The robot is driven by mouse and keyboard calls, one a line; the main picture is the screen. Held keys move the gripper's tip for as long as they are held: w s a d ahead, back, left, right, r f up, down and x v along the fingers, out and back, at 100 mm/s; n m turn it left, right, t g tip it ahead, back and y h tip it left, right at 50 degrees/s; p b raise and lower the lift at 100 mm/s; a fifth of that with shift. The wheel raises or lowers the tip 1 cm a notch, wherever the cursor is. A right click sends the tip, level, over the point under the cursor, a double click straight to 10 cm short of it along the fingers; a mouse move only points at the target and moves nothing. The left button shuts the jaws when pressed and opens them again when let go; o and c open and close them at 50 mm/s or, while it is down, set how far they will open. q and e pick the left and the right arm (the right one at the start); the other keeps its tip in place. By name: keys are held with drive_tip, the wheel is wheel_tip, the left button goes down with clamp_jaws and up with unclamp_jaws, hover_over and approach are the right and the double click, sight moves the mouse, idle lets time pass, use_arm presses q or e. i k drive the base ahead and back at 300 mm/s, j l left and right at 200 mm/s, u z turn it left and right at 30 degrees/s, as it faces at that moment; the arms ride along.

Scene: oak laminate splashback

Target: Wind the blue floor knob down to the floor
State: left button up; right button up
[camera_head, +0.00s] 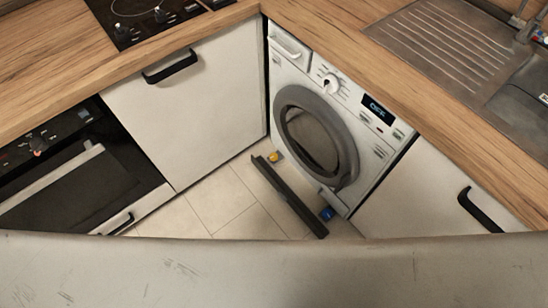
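The blue floor knob (327,214) is small and sits low at the front right foot of the white washing machine (335,75). It is close to the floor, just right of a dark bar's near end. Whether it touches the floor is too small to tell. A yellow knob (273,157) sits at the machine's left foot. The machine's round door (316,136) looks shut. Neither of my grippers shows in the head view.
A long dark bar (289,195) lies on the tiled floor (222,205) before the machine. White cabinets with black handles flank it. An oven (75,165) is at left. A wooden worktop (130,50) runs above, with a hob (140,15) and a sink drainer (440,45). Floor at centre is clear.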

sight(327, 213)
drive_tip(key=k+z, duration=0.35)
drive_tip(key=k+l+z, duration=0.1)
drive_tip(key=k+z, duration=0.25)
drive_tip(key=k, duration=0.05)
